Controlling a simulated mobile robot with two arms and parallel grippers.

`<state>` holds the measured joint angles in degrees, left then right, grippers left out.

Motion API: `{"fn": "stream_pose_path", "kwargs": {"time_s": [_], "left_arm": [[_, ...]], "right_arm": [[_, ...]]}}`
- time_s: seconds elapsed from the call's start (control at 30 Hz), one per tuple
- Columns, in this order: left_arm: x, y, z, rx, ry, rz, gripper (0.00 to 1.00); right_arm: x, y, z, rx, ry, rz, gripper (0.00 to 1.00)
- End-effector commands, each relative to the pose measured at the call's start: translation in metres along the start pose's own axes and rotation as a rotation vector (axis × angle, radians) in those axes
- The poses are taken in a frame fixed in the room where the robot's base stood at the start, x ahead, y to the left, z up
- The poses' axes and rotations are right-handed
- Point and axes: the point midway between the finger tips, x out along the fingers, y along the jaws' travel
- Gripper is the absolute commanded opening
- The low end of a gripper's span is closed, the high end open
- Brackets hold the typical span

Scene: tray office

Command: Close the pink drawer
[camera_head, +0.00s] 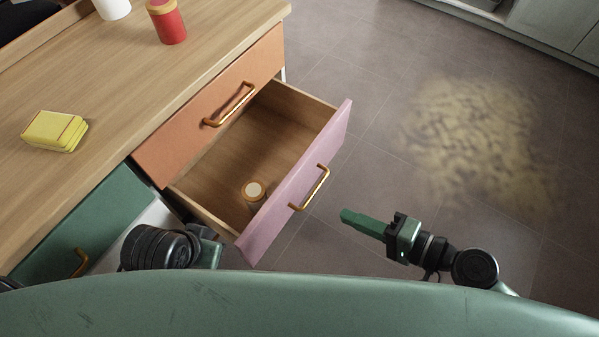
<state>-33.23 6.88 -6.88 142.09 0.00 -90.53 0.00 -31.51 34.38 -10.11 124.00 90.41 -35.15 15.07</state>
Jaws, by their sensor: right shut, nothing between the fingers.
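The pink drawer (281,203) is pulled well out of the wooden desk, below the orange drawer. Its pink front has a brass handle (316,190), and a small jar with a pale lid (255,190) stands inside near the front corner. My right gripper (345,216) is shut and empty, its green fingers pointing left toward the pink front. It is apart from the drawer, to the right of the handle. My left arm shows at the lower left by the drawer's near corner, but its gripper fingers are not visible.
The orange drawer (172,145) is shut above the pink one. A green drawer (85,225) is at the left. On the desktop (110,70) are a yellow box (53,131), a red jar (168,24) and a white cup (111,8). A blurry yellowish rug (480,140) lies on the floor at right.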

Motion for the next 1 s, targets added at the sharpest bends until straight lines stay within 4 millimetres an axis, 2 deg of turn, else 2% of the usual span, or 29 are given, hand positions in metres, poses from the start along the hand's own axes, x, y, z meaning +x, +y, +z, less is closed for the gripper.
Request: {"fn": "stream_pose_path", "kwargs": {"time_s": [0.17, 0.5, 0.7, 0.8, 1.0], "left_arm": [[-0.002, 0.0, 0.0, 0.0, -0.001, 0.0, 0.2], [-0.001, 0.0, 0.0, 0.0, 0.0, 0.0, 0.2], [-0.002, 0.0, -0.001, 0.0, 0.0, 0.0, 0.2], [-0.002, 0.0, 0.0, 0.0, 0.0, 0.0, 0.2], [-0.002, 0.0, -0.001, 0.0, 0.0, 0.0, 0.2]], "right_arm": [[0.017, -0.002, 0.0, 0.002, 0.0, -0.005, 0.0], [0.089, -0.002, 0.0, 0.002, 0.001, -0.006, 0.0], [0.121, -0.009, 0.0, 0.0, 0.0, -0.005, 0.0], [0.131, -0.011, 0.0, 0.001, 0.001, -0.003, 0.0], [0.138, -0.013, 0.0, 0.0, 0.0, 0.0, 0.0]]}}
